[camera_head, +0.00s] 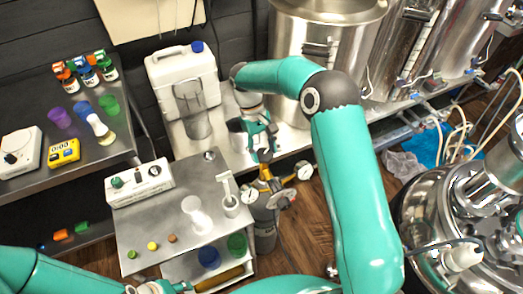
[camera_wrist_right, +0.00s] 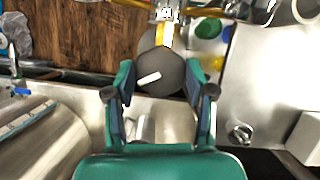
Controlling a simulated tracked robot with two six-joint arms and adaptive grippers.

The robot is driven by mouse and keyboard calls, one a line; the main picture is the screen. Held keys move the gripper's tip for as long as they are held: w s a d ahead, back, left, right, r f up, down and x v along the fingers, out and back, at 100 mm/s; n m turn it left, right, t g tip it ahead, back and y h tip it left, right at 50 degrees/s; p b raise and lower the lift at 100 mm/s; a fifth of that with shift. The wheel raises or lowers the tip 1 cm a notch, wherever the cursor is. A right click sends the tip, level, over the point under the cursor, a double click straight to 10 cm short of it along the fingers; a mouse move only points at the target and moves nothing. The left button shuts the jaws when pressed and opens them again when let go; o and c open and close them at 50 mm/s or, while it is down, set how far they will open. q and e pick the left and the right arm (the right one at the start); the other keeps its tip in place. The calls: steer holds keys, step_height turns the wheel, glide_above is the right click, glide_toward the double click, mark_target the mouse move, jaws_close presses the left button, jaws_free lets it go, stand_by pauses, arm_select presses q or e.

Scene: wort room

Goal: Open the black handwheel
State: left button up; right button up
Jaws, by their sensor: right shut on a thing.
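The black handwheel (camera_wrist_right: 153,63) is a dark round knob with a white mark on its face, seen in the right wrist view. My right gripper (camera_wrist_right: 160,77) has its two fingers on opposite sides of the handwheel and is shut on it. In the head view, my right gripper (camera_head: 263,152) reaches down to the brass valve (camera_head: 267,180), and its fingers mostly hide the handwheel. My left gripper (camera_head: 165,288) shows only in part at the bottom edge, and its fingers cannot be made out.
A round gauge (camera_head: 304,171) sticks out right of the valve. A steel cart (camera_head: 150,228) with a white flask (camera_head: 195,215) and a control box (camera_head: 139,183) stands to the left. A metal jug (camera_head: 238,136) and large steel vessel (camera_head: 315,30) stand close behind the right gripper.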

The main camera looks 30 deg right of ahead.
steer(key=n+h, duration=0.1)
steer(key=n, duration=0.3)
steer(key=shift+w+a+n+t+h+b, duration=0.1)
steer(key=shift+a+n+t+h+b, duration=0.05)
steer(key=shift+n+t+h+b, duration=0.2)
stand_by(0.4)
steer(key=o, duration=1.2)
steer(key=shift+f, duration=0.1)
steer(key=shift+c, duration=0.2)
steer(key=v, duration=1.2)
steer(key=shift+a, duration=0.15)
